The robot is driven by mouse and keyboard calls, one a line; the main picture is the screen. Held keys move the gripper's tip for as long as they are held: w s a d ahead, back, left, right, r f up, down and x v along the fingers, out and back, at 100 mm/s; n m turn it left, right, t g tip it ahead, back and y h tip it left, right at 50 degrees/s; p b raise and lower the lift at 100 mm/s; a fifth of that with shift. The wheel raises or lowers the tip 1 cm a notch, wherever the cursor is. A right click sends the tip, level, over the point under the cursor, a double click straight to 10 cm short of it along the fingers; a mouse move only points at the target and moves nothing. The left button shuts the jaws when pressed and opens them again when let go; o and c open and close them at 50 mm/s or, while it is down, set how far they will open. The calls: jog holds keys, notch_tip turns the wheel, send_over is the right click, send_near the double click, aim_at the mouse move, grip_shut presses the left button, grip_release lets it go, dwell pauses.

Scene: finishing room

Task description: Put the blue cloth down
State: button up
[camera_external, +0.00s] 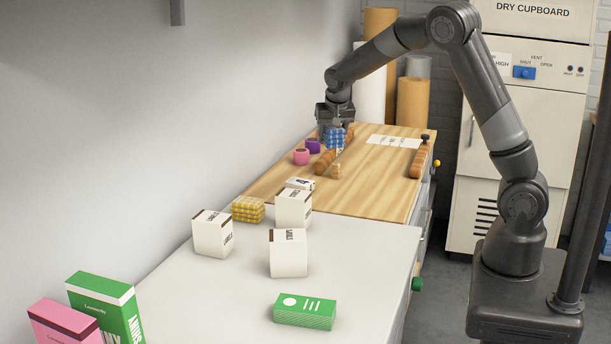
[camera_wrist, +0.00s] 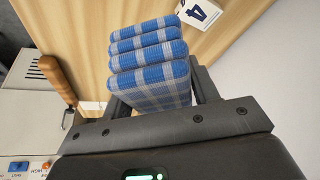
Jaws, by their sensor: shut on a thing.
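The blue cloth (camera_wrist: 150,62) is a folded blue-and-white checked stack, held between the fingers of my gripper (camera_wrist: 160,95) in the wrist view. In the external view the blue cloth (camera_external: 333,137) hangs below my gripper (camera_external: 333,128), over the far wooden worktop (camera_external: 385,180). I cannot tell for sure how far it is above the wood. My gripper is shut on the cloth and hides part of it.
A yellow checked cloth (camera_external: 248,210) and white boxes (camera_external: 288,252) stand nearer. Bare wood lies right of the cloth, before a white sheet (camera_external: 397,142).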

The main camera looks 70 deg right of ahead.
jog(key=s+d+m+g, duration=0.1)
jog(key=s+d+m, duration=0.2)
jog(key=s+d, duration=0.6)
jog(key=s+d+m+g, duration=0.1)
jog(key=s+d+m, duration=0.3)
jog(key=s, duration=0.9)
send_over(379, 188)
jog(key=a, duration=0.1)
jog(key=shift+n+h, duration=0.3)
jog(key=f, duration=1.3)
jog(key=shift+a, duration=0.2)
jog(key=shift+f, duration=2.05)
